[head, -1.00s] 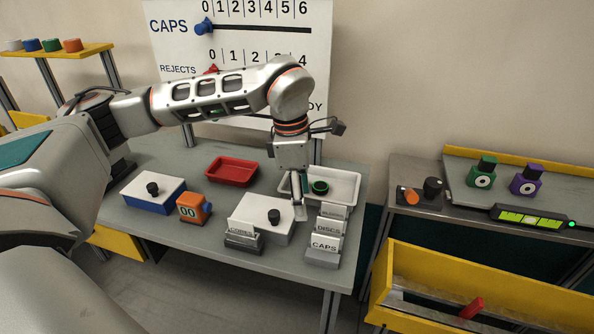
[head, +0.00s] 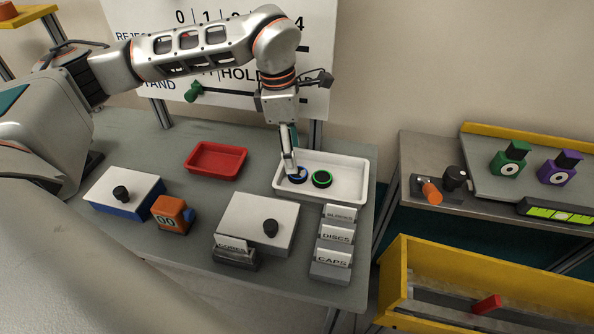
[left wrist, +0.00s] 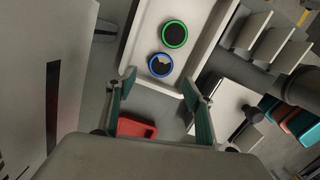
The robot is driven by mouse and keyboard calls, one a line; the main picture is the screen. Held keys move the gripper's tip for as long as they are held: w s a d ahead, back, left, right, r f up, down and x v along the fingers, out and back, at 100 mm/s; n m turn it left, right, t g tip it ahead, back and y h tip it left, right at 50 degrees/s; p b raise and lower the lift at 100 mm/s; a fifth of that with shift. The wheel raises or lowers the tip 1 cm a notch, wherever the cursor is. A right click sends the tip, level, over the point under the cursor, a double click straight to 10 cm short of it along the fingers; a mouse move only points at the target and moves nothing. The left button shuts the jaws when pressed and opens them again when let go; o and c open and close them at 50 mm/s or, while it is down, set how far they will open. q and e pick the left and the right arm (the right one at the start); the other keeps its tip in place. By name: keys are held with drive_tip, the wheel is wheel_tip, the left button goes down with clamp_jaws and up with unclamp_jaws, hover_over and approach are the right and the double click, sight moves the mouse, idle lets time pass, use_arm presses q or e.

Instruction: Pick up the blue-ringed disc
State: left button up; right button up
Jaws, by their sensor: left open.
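The blue-ringed disc (head: 300,178) is black with a blue rim and lies in the left part of the white tray (head: 345,197). A green-ringed disc (head: 322,179) lies just right of it. My left gripper (head: 290,172) points down at the tray's left part, its fingers partly hiding the blue-ringed disc. In the left wrist view the blue-ringed disc (left wrist: 160,65) shows just beyond and between the two spread fingertips of the gripper (left wrist: 160,80). The jaws are empty. The green-ringed disc (left wrist: 174,33) is farther off. My right gripper is not in view.
A red tray (head: 216,160) stands left of the white tray. A white box with a black knob (head: 258,222) and the label holders (head: 334,250) stand in front. An orange counter (head: 172,214) and a blue-based box (head: 122,193) are at left.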

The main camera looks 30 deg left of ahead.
sight(298, 175)
use_arm(q)
drive_tip(key=f, duration=0.2)
drive_tip(key=d+f, duration=0.1)
drive_tip(key=f, duration=0.2)
drive_tip(key=shift+w+f, duration=0.15)
drive_tip(key=shift+f, duration=0.2)
drive_tip(key=c, duration=1.1)
